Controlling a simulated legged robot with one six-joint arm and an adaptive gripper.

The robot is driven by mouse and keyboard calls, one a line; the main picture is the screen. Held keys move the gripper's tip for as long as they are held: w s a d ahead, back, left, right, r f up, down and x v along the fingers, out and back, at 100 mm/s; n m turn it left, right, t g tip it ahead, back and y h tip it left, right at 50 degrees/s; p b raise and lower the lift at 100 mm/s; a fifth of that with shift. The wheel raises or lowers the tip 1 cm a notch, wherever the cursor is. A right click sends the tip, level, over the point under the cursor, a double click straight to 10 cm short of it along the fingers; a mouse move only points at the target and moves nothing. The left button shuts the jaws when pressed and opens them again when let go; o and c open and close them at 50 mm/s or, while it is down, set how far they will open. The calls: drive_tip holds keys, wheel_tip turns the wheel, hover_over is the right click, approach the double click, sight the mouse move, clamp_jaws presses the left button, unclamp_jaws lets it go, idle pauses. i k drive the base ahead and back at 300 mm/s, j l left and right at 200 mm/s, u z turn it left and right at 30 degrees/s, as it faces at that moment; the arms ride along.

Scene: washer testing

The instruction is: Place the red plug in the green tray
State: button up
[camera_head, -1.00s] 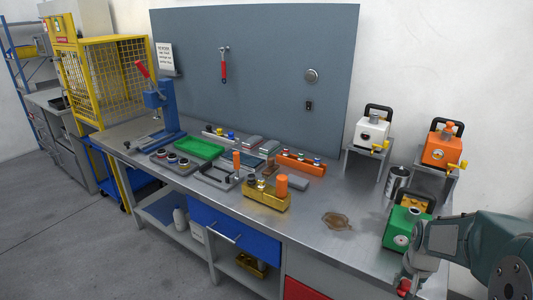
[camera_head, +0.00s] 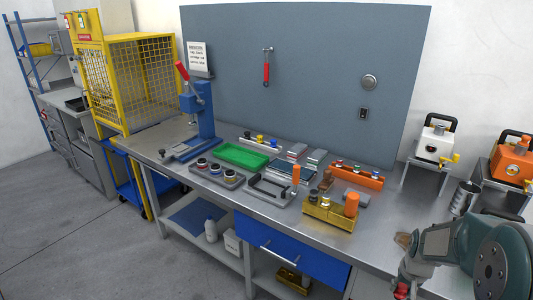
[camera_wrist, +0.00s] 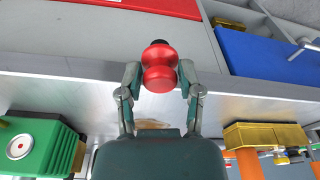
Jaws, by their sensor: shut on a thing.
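The red plug (camera_wrist: 159,68) is a rounded, waisted red piece with a black end. My gripper (camera_wrist: 160,78) is shut on it, with one finger on each side, in the wrist view. In the head view, a bit of the red plug (camera_head: 402,291) shows under my gripper (camera_head: 408,280) at the lower right, in front of the bench edge. The green tray (camera_head: 243,157) lies flat on the bench left of centre, well away from my gripper. It looks empty.
Left of the tray stands a blue press (camera_head: 198,115). In front of it is a grey holder (camera_head: 217,174) with several round pieces. A gold block (camera_head: 328,213) and an orange rack (camera_head: 355,177) stand to the right. The bench top (camera_head: 375,225) is clear beside the gold block.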

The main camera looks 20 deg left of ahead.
sight(241, 158)
drive_tip(key=i+j, duration=0.1)
drive_tip(key=j, duration=0.75)
drive_tip(key=i+j, duration=0.15)
drive_tip(key=j, duration=0.3)
drive_tip(key=j+u, duration=0.1)
drive_tip(key=j, duration=0.35)
drive_tip(key=i, duration=0.05)
